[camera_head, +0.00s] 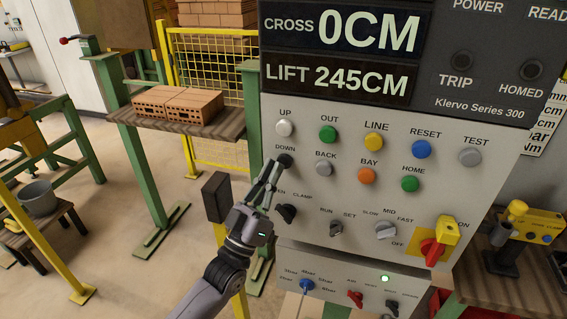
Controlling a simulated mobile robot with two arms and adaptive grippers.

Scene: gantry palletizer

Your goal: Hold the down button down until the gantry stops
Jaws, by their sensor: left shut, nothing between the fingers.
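The grey control panel (330,200) stands upright before me with rows of labelled buttons. The black down button (286,160) sits below the white up button (284,128) at the panel's left. My left gripper (271,168) is shut and empty, its fingertips at the lower left edge of the down button; I cannot tell whether they touch it. The display (340,80) reads CROSS 0CM and LIFT 245CM. The gantry itself is not clearly identifiable here. My right gripper is not in view.
The grey back button (324,168) is right of the down button, and a black clamp knob (286,213) is below it. A red switch on a yellow plate (432,250) is at lower right. Bricks (178,104) lie on a wooden board at left, before yellow mesh fencing (212,65).

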